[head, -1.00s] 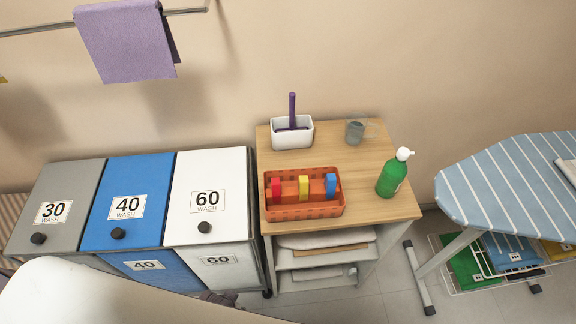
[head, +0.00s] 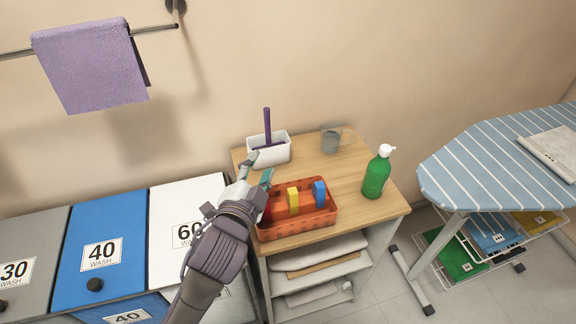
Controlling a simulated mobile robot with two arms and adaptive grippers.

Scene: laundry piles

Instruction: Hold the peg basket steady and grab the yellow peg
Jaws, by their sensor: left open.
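The orange peg basket (head: 318,222) sits on the small wooden table (head: 362,184). The yellow peg (head: 293,200) stands upright in the middle of the basket. A blue peg (head: 319,193) stands to its right. A red peg (head: 267,212) is at the left end, mostly hidden by my arm. My left gripper (head: 259,168) is open above the basket's back left corner, close to the white container. I cannot tell whether it touches the basket. My right gripper is not in view.
A white container (head: 270,154) with a purple stick (head: 267,125) stands behind the basket. A clear cup (head: 331,140) and a green pump bottle (head: 377,174) stand on the table. Laundry bins (head: 105,240) are at left, a striped ironing board (head: 490,165) at right.

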